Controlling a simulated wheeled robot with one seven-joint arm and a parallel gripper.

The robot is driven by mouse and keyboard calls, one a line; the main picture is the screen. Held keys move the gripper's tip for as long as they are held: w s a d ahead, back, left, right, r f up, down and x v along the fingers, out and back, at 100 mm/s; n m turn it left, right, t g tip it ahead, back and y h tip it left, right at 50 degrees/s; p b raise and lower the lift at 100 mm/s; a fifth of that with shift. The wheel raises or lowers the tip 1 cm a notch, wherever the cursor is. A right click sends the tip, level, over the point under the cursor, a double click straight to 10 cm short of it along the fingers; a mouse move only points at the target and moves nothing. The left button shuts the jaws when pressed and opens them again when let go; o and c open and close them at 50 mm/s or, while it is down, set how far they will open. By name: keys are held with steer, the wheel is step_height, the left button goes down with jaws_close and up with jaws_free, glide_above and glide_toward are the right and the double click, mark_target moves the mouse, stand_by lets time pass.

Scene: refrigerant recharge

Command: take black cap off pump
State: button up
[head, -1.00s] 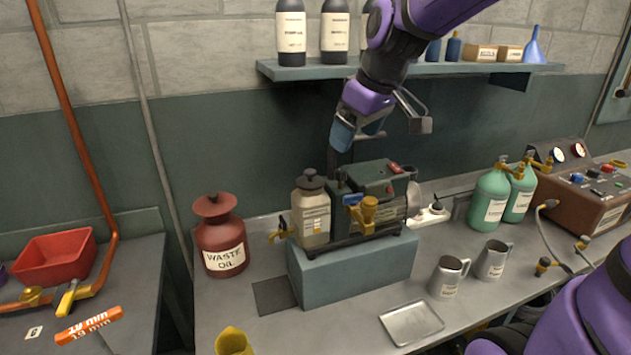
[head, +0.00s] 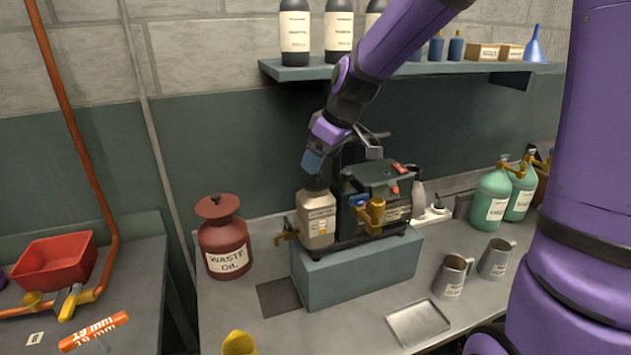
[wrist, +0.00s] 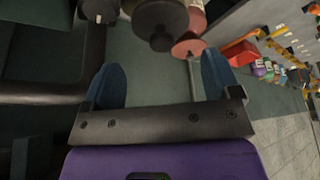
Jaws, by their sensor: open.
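The pump (head: 375,190) stands on a blue-grey block, with a pale labelled reservoir (head: 317,220) at its left side. The black cap (head: 315,184) sits on top of the reservoir, partly hidden by my gripper. My gripper (head: 313,170) points down just above the cap. In the wrist view its two blue fingers (wrist: 161,75) are spread apart with nothing between them. There the round black cap (wrist: 160,20) shows beyond the fingertips, near the top edge. I cannot tell whether the fingers touch it.
A red waste oil can (head: 222,240) stands left of the block (head: 355,268), its lid also in the wrist view (wrist: 188,46). Metal mugs (head: 453,277), a tray (head: 418,323) and green cylinders (head: 490,200) are to the right. A shelf (head: 410,69) with bottles hangs above.

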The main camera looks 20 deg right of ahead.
mark_target(316, 178)
steer(key=x, duration=0.5)
steer(key=shift+s, duration=0.2)
steer(key=c, duration=0.7)
